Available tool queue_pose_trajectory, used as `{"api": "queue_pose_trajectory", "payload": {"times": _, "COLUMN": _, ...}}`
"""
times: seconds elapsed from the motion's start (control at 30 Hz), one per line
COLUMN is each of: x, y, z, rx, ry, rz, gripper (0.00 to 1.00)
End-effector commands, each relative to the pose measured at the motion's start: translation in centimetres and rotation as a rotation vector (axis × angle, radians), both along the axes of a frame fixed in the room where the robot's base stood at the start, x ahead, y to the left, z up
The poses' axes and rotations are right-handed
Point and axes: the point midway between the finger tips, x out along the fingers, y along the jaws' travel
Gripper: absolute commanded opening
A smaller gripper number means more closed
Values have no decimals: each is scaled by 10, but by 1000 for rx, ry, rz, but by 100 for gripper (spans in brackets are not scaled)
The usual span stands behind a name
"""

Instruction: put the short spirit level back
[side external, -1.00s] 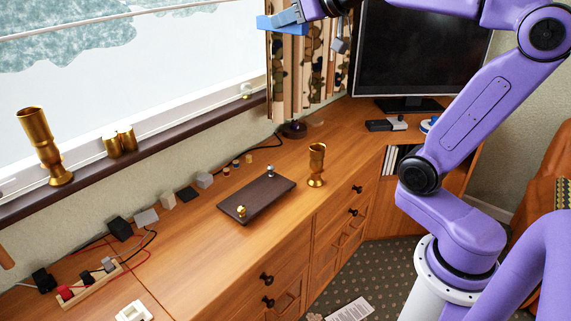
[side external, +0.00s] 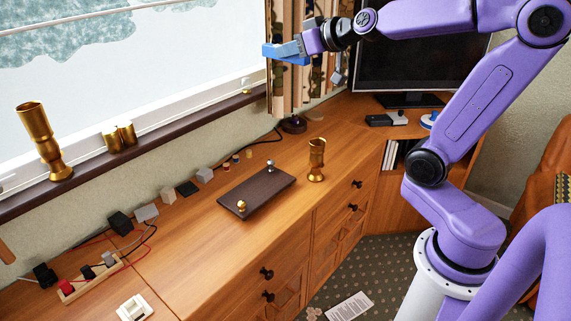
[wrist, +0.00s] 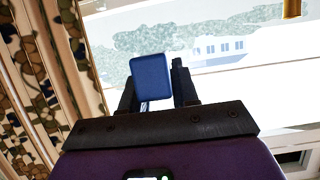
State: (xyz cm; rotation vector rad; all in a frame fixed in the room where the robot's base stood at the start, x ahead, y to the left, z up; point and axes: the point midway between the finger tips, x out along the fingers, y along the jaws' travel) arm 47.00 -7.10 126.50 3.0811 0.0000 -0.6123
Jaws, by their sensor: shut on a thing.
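My gripper (side external: 299,46) is shut on a blue block-like thing, which I take to be the short spirit level (side external: 272,51). It is held high in the air in front of the patterned curtain, well above the wooden cabinet top (side external: 215,235). In the wrist view the level's blue end (wrist: 150,77) shows between the two dark fingers, against the window. Most of its length is hidden from the wrist camera. No vial or marking can be made out.
A dark board (side external: 262,187) with small knobs lies on the cabinet top. A brass goblet (side external: 317,160) stands right of it. Small blocks and a wired strip (side external: 92,277) lie left. A monitor (side external: 420,60) stands behind my arm; the curtain (side external: 290,85) hangs close by.

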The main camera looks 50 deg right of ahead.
Motion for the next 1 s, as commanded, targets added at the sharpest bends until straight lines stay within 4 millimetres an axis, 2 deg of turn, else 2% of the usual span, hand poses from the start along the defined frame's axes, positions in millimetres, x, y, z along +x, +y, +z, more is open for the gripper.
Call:
{"api": "queue_pose_trajectory", "payload": {"times": 0.03, "x": 0, "y": 0, "z": -10, "rx": 1, "ry": 6, "rz": 2, "gripper": 0}}
{"api": "queue_pose_trajectory", "payload": {"times": 0.33, "x": -1, "y": 0, "z": -56, "rx": -2, "ry": 6, "rz": 1, "gripper": 0}}
{"api": "queue_pose_trajectory", "payload": {"times": 0.7, "x": -1, "y": 0, "z": -147, "rx": -2, "ry": 12, "rz": 1, "gripper": 0}}
{"api": "queue_pose_trajectory", "payload": {"times": 1.0, "x": -1, "y": 0, "z": -208, "rx": -1, "ry": 10, "rz": 0, "gripper": 0}}
